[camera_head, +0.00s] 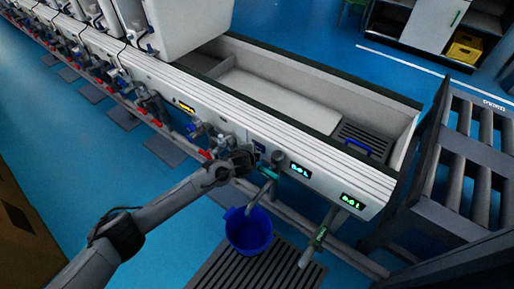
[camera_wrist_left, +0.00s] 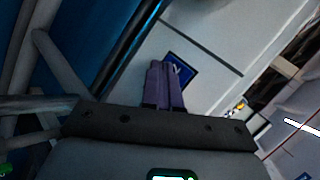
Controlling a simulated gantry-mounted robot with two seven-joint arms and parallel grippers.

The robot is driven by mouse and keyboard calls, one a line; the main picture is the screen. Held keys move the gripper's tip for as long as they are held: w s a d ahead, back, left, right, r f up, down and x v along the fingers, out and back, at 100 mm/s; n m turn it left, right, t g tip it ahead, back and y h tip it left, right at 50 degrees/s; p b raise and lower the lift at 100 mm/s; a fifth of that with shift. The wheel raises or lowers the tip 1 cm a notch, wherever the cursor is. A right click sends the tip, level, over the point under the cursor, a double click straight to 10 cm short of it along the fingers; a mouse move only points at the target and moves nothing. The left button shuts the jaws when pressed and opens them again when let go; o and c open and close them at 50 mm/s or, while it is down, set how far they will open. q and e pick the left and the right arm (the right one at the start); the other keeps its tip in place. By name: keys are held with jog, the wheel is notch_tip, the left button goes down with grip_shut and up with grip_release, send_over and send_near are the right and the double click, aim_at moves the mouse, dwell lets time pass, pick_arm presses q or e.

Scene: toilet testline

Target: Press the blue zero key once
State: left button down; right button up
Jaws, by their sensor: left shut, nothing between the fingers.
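The blue key (camera_wrist_left: 181,71), a dark blue square with a white mark, is on the pale front panel of the testline. In the left wrist view, the shut purple fingers of my left gripper (camera_wrist_left: 164,66) overlap its left part. I cannot tell whether the fingertips touch it. In the head view, my left gripper (camera_head: 256,164) is at the panel's front, close to a small blue patch (camera_head: 259,147) that appears to be the same key. The gripper holds nothing. My right gripper is not in view.
Green-lit displays (camera_head: 300,170) and (camera_head: 352,202) sit on the panel to the right. Hoses and valves hang along the front. A grey rack (camera_head: 455,165) stands at the right.

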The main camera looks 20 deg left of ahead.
pick_arm(q)
jog(key=shift+w+d+r, duration=0.1)
jog(key=shift+w+d, duration=0.15)
jog(key=shift+w, duration=0.1)
dwell(1.0)
jog(key=shift+s+r+p, duration=0.1)
jog(key=shift+s+p, duration=0.45)
jog(key=shift+p, duration=0.2)
